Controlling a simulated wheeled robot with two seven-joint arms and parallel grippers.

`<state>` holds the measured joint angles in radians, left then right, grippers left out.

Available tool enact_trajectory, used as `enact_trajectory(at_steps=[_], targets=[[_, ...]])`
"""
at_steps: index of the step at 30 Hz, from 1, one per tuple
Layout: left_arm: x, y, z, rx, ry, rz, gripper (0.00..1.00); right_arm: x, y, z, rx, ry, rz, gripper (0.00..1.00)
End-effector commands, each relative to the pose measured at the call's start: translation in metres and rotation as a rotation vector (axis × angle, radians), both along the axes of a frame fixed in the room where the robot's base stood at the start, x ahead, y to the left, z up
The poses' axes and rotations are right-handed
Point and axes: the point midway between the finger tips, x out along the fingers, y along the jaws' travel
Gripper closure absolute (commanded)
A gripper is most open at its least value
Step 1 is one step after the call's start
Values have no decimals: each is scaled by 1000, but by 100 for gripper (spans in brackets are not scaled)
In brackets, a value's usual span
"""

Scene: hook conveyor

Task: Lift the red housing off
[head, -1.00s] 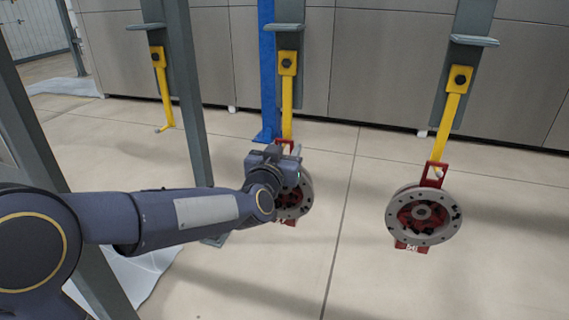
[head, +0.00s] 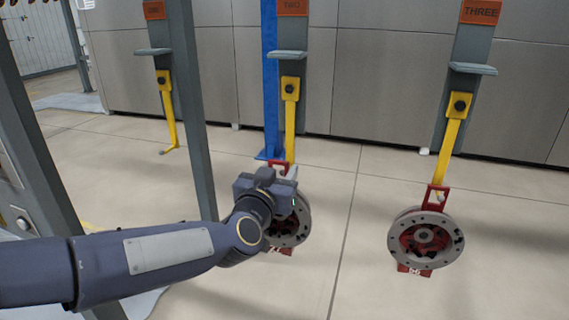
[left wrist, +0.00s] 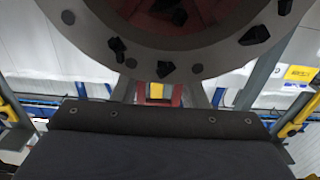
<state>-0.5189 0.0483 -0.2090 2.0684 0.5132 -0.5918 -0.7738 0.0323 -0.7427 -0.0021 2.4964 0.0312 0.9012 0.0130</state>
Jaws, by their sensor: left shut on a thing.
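A red housing with a round grey flange (head: 290,232) hangs at the lower end of the yellow hook (head: 291,125) under the sign TWO. My left gripper (head: 290,182) is at the upper part of this housing and partly hides it. My right gripper is not in view.
A second red housing (head: 425,238) hangs on the yellow hook (head: 447,150) under the sign THREE, to the right. The hook (head: 168,115) at the left is empty. A grey post (head: 193,110) stands close to my left arm. The tiled floor between the housings is clear.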

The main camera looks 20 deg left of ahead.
Motion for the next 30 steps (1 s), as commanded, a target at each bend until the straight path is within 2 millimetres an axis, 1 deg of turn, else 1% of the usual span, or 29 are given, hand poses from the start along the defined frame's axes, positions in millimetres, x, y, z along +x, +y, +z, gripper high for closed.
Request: enact_trajectory(at_steps=[1,6,9,12,15,21,30], targets=[[-13,1,7,-4,-13,1,100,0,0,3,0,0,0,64],[-54,2,8,-3,-14,0,100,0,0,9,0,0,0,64],[-75,3,8,-3,-14,2,100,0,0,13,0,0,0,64],[-92,4,7,-2,-12,2,100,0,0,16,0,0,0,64],[-105,4,7,-2,-12,2,100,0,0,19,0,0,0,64],[-119,5,4,-2,-10,3,100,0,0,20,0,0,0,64],[-123,5,-6,0,-10,2,100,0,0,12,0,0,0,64]])
